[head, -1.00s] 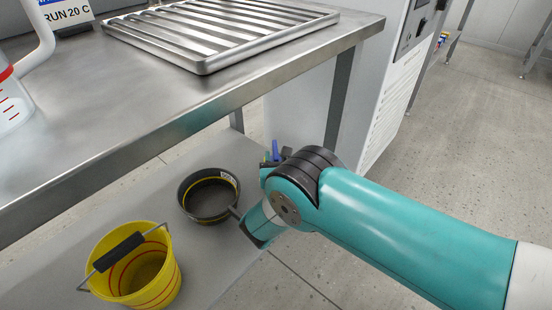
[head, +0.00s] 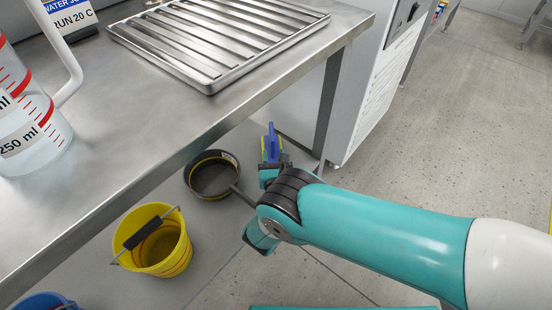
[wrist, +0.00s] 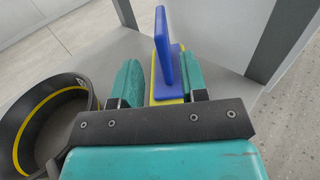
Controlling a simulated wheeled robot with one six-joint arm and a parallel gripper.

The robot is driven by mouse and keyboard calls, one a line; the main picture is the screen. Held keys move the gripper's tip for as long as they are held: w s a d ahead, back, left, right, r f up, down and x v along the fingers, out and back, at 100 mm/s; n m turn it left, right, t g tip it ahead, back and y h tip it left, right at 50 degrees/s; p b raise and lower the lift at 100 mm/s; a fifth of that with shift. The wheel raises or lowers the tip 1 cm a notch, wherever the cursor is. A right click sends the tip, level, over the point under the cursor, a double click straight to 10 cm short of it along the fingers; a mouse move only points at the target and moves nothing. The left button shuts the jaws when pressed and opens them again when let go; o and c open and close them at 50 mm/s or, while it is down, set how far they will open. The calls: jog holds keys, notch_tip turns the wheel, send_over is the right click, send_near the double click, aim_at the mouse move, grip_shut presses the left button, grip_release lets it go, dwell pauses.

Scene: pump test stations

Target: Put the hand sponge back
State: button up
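The hand sponge has an upright blue grip (wrist: 162,38) on a flat blue and yellow base. It stands on the grey lower shelf (head: 213,222) under the bench, and also shows in the head view (head: 271,143). My gripper (wrist: 164,76) points at it with its two teal fingers apart, one on each side of the base. A narrow gap shows between the left finger and the sponge. On the right the finger is very close, and I cannot tell whether it touches. In the head view my wrist partly hides the fingers and the sponge's lower part.
A round black pan with a yellow line (head: 190,181) lies left of my gripper, close by, and shows in the wrist view (wrist: 20,112). A yellow bucket (head: 178,262) and a blue one (head: 42,302) stand further left. The steel bench edge (head: 190,148) and leg (head: 327,110) are near.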

jog(key=shift+s+d+p, duration=0.2)
jog(key=shift+s+p, duration=1.05)
jog(key=shift+p, duration=0.3)
jog(key=shift+s+d+p, duration=0.2)
jog(key=shift+s+p, duration=1)
jog(key=shift+p, duration=0.35)
